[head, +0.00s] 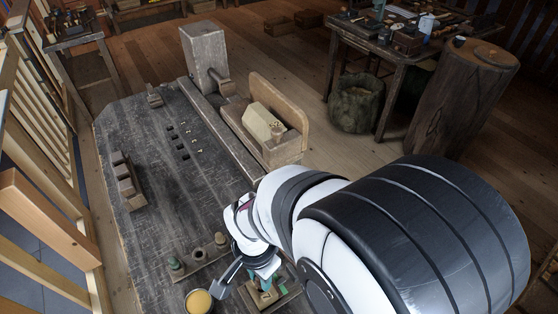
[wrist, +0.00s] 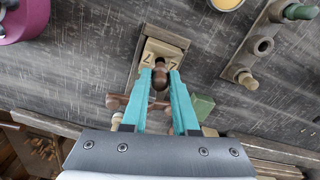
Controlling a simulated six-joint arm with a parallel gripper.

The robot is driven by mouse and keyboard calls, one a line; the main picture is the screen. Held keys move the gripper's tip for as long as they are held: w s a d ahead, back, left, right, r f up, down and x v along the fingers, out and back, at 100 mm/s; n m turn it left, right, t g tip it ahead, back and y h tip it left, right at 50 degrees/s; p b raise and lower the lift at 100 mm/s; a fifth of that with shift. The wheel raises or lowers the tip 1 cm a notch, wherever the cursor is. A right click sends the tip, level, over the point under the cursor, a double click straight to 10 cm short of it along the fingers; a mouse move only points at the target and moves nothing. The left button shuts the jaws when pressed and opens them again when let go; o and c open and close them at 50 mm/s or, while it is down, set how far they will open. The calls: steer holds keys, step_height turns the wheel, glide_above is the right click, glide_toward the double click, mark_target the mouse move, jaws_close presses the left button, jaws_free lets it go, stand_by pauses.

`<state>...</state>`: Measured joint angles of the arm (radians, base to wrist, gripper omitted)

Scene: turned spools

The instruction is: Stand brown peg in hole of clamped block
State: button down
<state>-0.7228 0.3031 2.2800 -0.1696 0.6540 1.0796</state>
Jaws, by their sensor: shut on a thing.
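The brown peg (wrist: 160,79) sits between the teal fingertips of my gripper (wrist: 160,84) in the wrist view. My gripper is shut on it. The pale wooden block (wrist: 165,52) with dark marks on its face lies directly behind the peg's end. The peg overlaps the block's near edge in the wrist view; I cannot tell whether it is in the hole, which is hidden. In the head view my gripper (head: 264,272) is low over the block (head: 262,297) at the bench's near end, and the arm hides much of it.
A peg rack (head: 197,264) with several pegs stands left of my gripper, and also shows in the wrist view (wrist: 254,60). A yellow-topped round container (head: 199,302) stands near it. A green block (wrist: 203,105) is beside the right finger. The bench middle (head: 165,205) is clear.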

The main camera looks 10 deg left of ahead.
steer(key=shift+f, duration=1.4)
stand_by(1.5)
steer(key=c, duration=0.6)
jaws_free()
steer(key=shift+r, duration=4.3)
